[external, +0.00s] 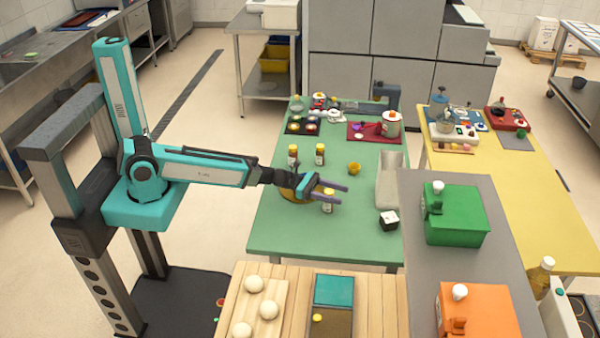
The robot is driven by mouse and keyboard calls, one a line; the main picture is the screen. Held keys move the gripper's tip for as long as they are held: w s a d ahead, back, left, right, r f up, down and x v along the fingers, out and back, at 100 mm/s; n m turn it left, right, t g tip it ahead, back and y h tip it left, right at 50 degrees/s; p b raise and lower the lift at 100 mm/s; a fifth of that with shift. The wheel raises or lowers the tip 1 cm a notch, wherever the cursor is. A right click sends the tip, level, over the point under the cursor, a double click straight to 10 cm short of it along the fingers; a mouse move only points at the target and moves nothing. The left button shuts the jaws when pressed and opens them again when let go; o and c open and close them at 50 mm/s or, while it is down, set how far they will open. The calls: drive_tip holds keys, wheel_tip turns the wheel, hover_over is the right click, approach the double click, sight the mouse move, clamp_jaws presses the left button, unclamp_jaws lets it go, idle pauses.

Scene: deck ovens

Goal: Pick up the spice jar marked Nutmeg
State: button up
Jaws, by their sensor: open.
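A third small jar (328,207) with a pale label is partly hidden behind or below my gripper's fingers. The labels are too small to read, so I cannot tell which jar is marked Nutmeg. My gripper (340,194) is open, with its fingers pointing right over the table near the third jar. I cannot tell whether that jar is between the fingers or below them.
A yellow-orange round container (288,193) is partly hidden by my wrist. A pot (391,124) is at the back. The table's front left is clear.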

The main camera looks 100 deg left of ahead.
drive_tip(key=shift+w+d, duration=0.1)
drive_tip(key=shift+w, duration=0.3)
drive_tip(key=shift+c, duration=0.4)
drive_tip(key=c, duration=1.2)
drive_tip(key=shift+c, duration=0.2)
drive_tip(key=shift+r, duration=0.15)
wheel_tip(320, 180, up, 10)
idle(0.5)
